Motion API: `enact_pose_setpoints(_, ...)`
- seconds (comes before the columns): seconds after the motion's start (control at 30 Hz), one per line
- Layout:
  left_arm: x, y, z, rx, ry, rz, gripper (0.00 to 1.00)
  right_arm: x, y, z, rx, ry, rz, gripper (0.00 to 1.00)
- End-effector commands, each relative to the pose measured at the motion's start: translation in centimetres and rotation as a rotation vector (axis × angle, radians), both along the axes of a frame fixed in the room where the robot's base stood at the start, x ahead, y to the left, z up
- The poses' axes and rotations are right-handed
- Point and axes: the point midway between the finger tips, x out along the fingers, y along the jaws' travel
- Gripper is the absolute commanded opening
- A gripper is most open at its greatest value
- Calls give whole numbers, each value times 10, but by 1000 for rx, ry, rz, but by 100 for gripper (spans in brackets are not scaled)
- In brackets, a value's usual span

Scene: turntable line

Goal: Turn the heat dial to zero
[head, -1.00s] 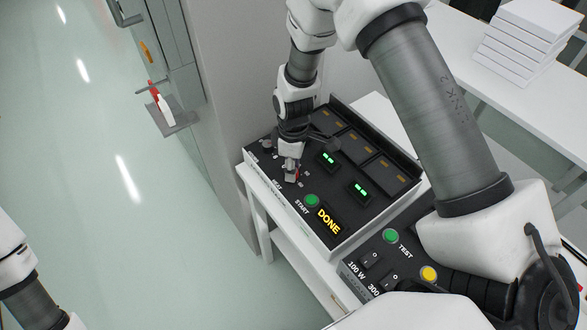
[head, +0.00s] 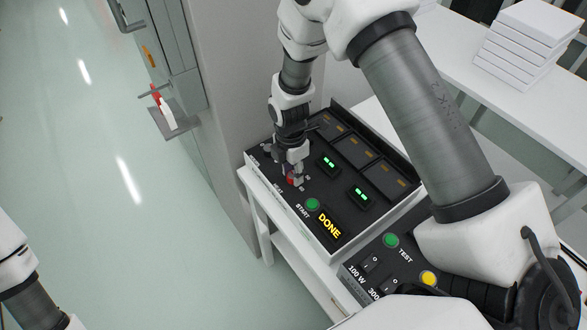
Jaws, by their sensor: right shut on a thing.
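The heat dial (head: 291,181) is a small knob with a red mark on the black sloped panel (head: 325,187), near its left edge. My right gripper (head: 293,176) points down over the dial and is shut on it, covering most of it. The number at which the dial points cannot be read. A lit "DONE" display (head: 329,226) and a green START button (head: 312,204) sit in front of the dial. My left arm shows only at the lower left edge; its gripper is out of view.
A second panel with a green TEST button (head: 391,240), a yellow button (head: 428,278) and rocker switches stands at the front right. White boxes (head: 527,42) are stacked on the back table. A grey wall adjoins the panel's left side.

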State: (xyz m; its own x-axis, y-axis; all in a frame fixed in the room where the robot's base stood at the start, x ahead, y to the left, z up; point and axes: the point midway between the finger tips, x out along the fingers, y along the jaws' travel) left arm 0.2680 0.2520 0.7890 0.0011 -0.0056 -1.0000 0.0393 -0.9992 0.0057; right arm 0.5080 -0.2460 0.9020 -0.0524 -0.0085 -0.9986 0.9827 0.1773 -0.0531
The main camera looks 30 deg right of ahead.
Motion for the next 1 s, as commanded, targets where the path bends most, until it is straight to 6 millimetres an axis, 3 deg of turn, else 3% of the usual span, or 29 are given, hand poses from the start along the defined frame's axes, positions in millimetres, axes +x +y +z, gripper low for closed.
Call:
enact_pose_setpoints(0.33,0,0,6,0,0,0,70,-3,0,-2,0,6,148,0)
enact_pose_setpoints(0.87,0,0,6,0,0,0,70,-3,0,-2,0,7,172,0)
enact_pose_setpoints(0.9,0,0,6,0,0,0,70,-3,0,-2,0,7,172,48)
enact_pose_setpoints(0.93,0,0,6,0,0,0,70,-3,0,-2,0,7,172,58)
enact_pose_setpoints(1.0,0,0,6,0,0,0,70,-3,0,-2,0,6,172,59)
